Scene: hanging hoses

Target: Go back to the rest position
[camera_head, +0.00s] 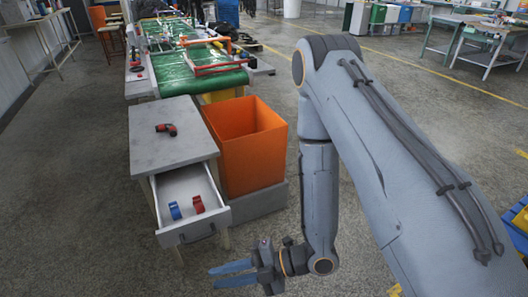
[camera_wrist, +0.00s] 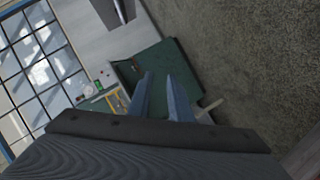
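My gripper (camera_head: 213,277) is low in the head view, in front of and below the open drawer (camera_head: 183,237). Its two bluish fingers point left. In the wrist view, the fingers (camera_wrist: 159,78) stand apart with nothing between them, so it is open and empty. My arm is bent, filling the right side of the head view with its forearm hanging down. The drawer is pulled out of a grey cabinet (camera_head: 160,152) and holds a blue ring-shaped item (camera_head: 175,211) and a red one (camera_head: 198,204).
A red and black tool (camera_head: 166,129) lies on the cabinet top. An orange bin (camera_head: 252,150) stands right beside the cabinet. A green conveyor (camera_head: 185,75) runs behind. Open floor (camera_head: 420,105) lies to the right, with workbenches (camera_head: 490,40) farther off.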

